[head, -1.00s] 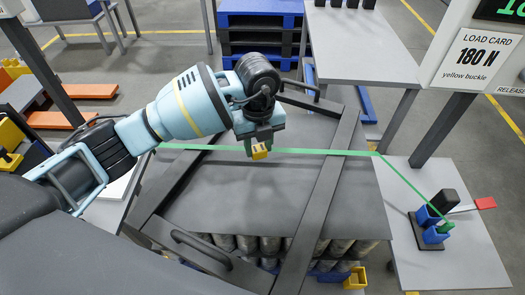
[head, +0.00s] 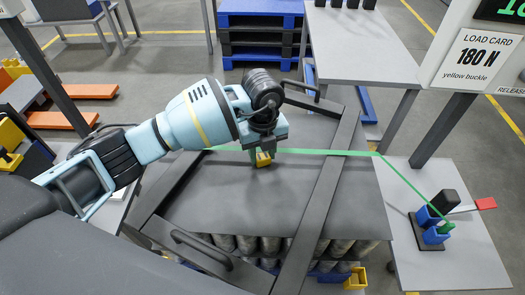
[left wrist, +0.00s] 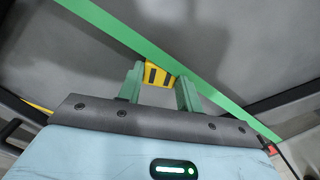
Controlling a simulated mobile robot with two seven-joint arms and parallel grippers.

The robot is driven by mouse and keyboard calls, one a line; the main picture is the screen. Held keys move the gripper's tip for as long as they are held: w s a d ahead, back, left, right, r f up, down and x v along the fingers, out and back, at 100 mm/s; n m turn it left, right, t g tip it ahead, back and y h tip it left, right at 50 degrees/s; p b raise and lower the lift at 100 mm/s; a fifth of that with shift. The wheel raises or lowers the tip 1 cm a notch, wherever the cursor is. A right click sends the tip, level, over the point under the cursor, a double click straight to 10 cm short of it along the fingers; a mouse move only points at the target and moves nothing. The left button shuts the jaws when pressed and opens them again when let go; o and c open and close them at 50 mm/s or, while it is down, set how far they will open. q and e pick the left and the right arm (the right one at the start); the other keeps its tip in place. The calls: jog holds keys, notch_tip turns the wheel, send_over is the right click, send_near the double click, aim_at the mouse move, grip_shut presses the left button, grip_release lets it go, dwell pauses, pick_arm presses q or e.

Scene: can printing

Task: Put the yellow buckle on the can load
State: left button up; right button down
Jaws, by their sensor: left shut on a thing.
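The yellow buckle (head: 263,159) is held in my left gripper (head: 262,150), over the dark top sheet of the can load (head: 225,196). In the left wrist view the buckle (left wrist: 159,74) sits between the two green fingertips, with dark slots facing the camera. The green strap (head: 325,152) runs across the load at the buckle. In the left wrist view the strap (left wrist: 118,32) passes right beside the buckle's upper edge; I cannot tell whether they touch. Cans (head: 250,245) show below the front edge of the sheet. My right gripper is not in view.
A blue tool with a black block (head: 436,232) stands on the right side table (head: 455,270), where the strap ends. A load card (head: 475,58) reads 180 N, yellow buckle. Another yellow piece (head: 355,279) is low by the load's front right. Dark frame bars (head: 330,180) cross the sheet.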

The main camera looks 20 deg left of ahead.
aim_at(262, 157)
pick_arm(q)
jog(key=o, duration=1)
jog(key=shift+f, duration=0.1)
jog(key=shift+c, duration=0.2)
notch_tip(262, 157, up, 12)
jog(key=shift+r+p, duration=0.2)
jog(key=shift+p, duration=0.15)
jog(key=shift+s+f, duration=0.1)
